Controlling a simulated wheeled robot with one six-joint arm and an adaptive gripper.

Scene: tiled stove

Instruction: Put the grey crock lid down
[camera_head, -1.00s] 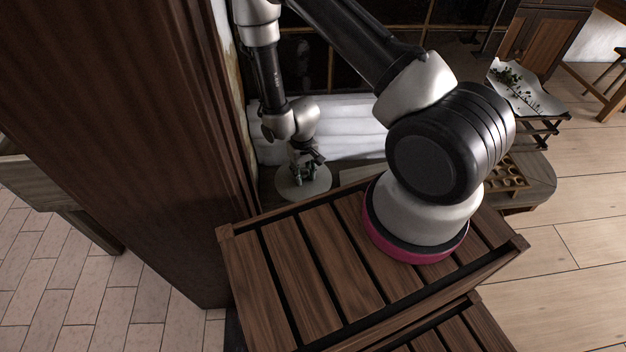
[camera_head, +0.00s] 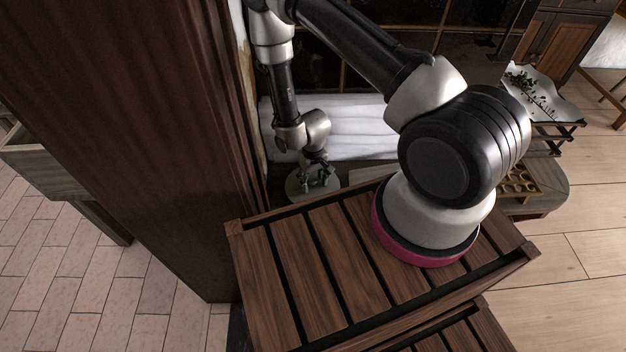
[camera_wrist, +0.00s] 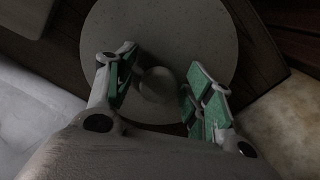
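The grey crock lid is a pale, speckled round disc with a knob in its middle. It fills the upper middle of the wrist view (camera_wrist: 160,22), and it shows small in the head view (camera_head: 297,189) beyond the slatted crate. It appears to lie flat on a dark wooden surface. My gripper (camera_wrist: 158,88) is over the lid with its green-padded fingers spread on either side of the knob. Gaps show between the pads and the knob. It also shows in the head view (camera_head: 313,181), where its fingertips are small and partly merged with the lid.
A dark slatted wooden crate (camera_head: 292,265) stands in front, with a magenta-rimmed part of my arm over it. A tall brown wooden panel (camera_head: 130,130) rises close on the left. White folded cloth (camera_head: 360,125) lies behind the lid. A holed wooden rack (camera_head: 520,182) stands at the right.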

